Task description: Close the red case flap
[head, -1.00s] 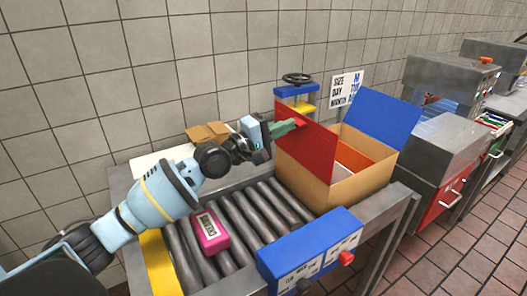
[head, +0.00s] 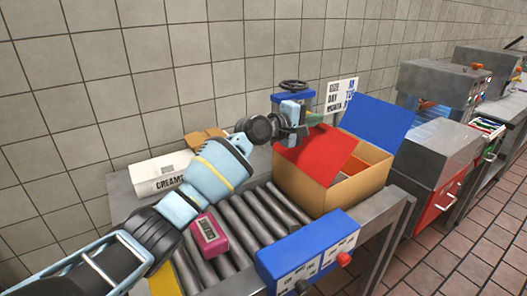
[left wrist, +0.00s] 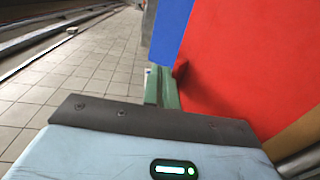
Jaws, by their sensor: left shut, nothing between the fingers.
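The cardboard case (head: 335,185) stands on the roller conveyor. Its red flap (head: 318,150) on the left side leans inward over the opening, tilted and partly covering it. Its blue flap (head: 376,126) at the back right stands open. My left gripper (head: 311,122) is shut and empty, at the upper edge of the red flap. In the left wrist view its green fingers (left wrist: 162,88) are together beside the red flap (left wrist: 245,65), and they look close to or touching its edge; the blue flap (left wrist: 171,30) is behind. My right gripper is not in view.
A pink packet (head: 209,235) lies on the rollers (head: 243,220). A blue control box (head: 308,252) with a red knob is at the conveyor's front. A white "CREAM" box (head: 158,174) stands at the back left. A blue press with a handwheel (head: 293,86) is behind the case.

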